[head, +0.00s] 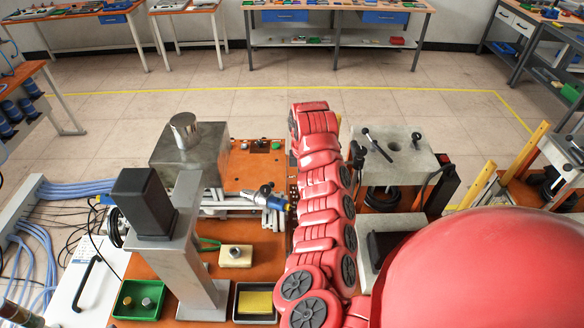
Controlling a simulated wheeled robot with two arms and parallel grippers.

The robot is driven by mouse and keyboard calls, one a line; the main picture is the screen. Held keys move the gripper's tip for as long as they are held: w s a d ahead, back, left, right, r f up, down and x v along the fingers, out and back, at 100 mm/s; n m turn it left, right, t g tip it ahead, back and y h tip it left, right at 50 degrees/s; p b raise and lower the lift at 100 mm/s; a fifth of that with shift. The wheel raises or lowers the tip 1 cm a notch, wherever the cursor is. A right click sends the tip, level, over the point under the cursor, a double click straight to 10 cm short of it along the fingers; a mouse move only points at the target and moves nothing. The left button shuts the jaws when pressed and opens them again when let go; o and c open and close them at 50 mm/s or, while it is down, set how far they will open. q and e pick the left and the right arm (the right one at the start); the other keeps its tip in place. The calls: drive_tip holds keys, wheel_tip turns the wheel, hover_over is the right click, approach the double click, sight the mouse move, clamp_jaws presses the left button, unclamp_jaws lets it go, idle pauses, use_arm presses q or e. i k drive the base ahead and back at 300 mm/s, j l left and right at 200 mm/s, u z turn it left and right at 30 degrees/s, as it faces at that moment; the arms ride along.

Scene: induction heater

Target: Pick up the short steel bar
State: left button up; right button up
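I cannot tell for sure which thing is the short steel bar. A small grey metal cylinder (147,302) stands in a green tray (139,315) at the lower left, beside a brass-coloured piece (127,301). Another small metal piece (235,252) sits on a pale block (236,261) on the orange bench top. A larger steel cylinder (184,129) stands on a grey metal box (188,152) farther back. Neither of my grippers shows in the head view.
A metal post with a black box (144,200) rises beside the green tray. A dark tray with a yellow pad (256,302) lies to its right. A red segmented structure, seemingly my own, crosses the middle and hides part of the bench. Blue hoses (75,189) lie left.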

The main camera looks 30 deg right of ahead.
sight(147, 303)
drive_tip(key=k, duration=1.5)
